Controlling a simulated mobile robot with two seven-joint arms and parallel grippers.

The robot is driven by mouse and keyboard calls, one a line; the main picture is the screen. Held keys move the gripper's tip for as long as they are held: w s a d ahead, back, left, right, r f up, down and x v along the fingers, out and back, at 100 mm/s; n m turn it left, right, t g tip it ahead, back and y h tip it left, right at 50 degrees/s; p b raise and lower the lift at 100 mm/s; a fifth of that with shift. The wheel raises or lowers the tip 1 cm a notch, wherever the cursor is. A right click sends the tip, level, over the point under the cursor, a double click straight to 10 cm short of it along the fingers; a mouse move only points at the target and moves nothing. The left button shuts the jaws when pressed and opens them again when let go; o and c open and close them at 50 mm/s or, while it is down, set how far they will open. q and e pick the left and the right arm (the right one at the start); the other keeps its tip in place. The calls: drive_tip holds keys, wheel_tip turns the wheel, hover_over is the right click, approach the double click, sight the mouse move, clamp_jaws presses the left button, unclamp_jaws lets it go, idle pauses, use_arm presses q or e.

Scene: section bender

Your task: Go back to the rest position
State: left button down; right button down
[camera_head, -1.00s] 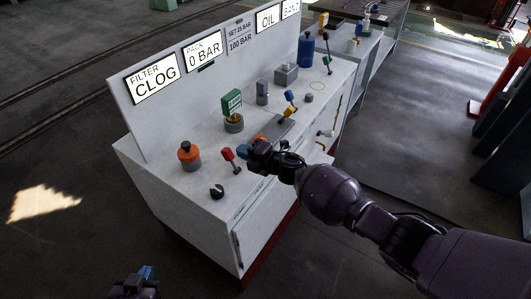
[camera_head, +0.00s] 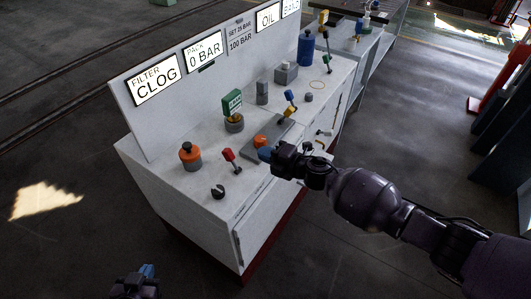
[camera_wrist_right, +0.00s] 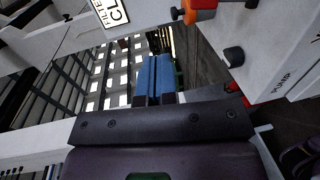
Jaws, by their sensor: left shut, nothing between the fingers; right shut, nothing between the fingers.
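My right gripper (camera_head: 265,154) is over the front edge of the white bench (camera_head: 180,190), with its blue fingertips close to an orange knob (camera_head: 259,141). In the right wrist view its blue fingers (camera_wrist_right: 154,78) are together with nothing between them. I cannot tell from the head view whether the fingertips touch the knob. My left gripper (camera_head: 147,271) shows at the bottom left, low over the floor and away from the bench, with a blue fingertip and nothing held.
On the bench stand an orange-topped grey cylinder (camera_head: 190,156), a red-handled lever (camera_head: 231,159), a black knob (camera_head: 218,192), a green sign (camera_head: 232,103), a yellow-blue lever (camera_head: 290,104) and a blue cylinder (camera_head: 306,48). Lit panels read FILTER CLOG (camera_head: 156,83) and PACK 0 BAR (camera_head: 203,52). Floor is open at left.

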drive_tip(key=shift+w, duration=0.1)
wheel_tip(320, 180, up, 7)
drive_tip(key=w+d+m+t+h, duration=0.15)
drive_tip(key=m+t, duration=0.25)
drive_tip(key=m, duration=0.4)
drive_tip(key=s+d+m+t+h, duration=0.2)
drive_tip(key=s+d+m+h, duration=0.25)
drive_tip(key=m, duration=0.25)
drive_tip(key=s+d+f+m+g+h, duration=0.1)
drive_tip(key=s+d+f+m, duration=0.3)
drive_tip(key=s, duration=0.4)
drive_tip(key=s+d+f+m+g+h, duration=0.1)
drive_tip(key=s+d+f+m+h, duration=0.3)
drive_tip(key=s+d+f, duration=0.3)
drive_tip(key=s+d+f+m+g+h, duration=0.2)
drive_tip(key=s+d+f+m, duration=0.2)
drive_tip(key=s, duration=0.7)
drive_tip(key=d+f, duration=0.2)
drive_tip(key=d, duration=0.2)
drive_tip(key=shift+s+m, duration=0.2)
drive_tip(key=shift+m, duration=0.2)
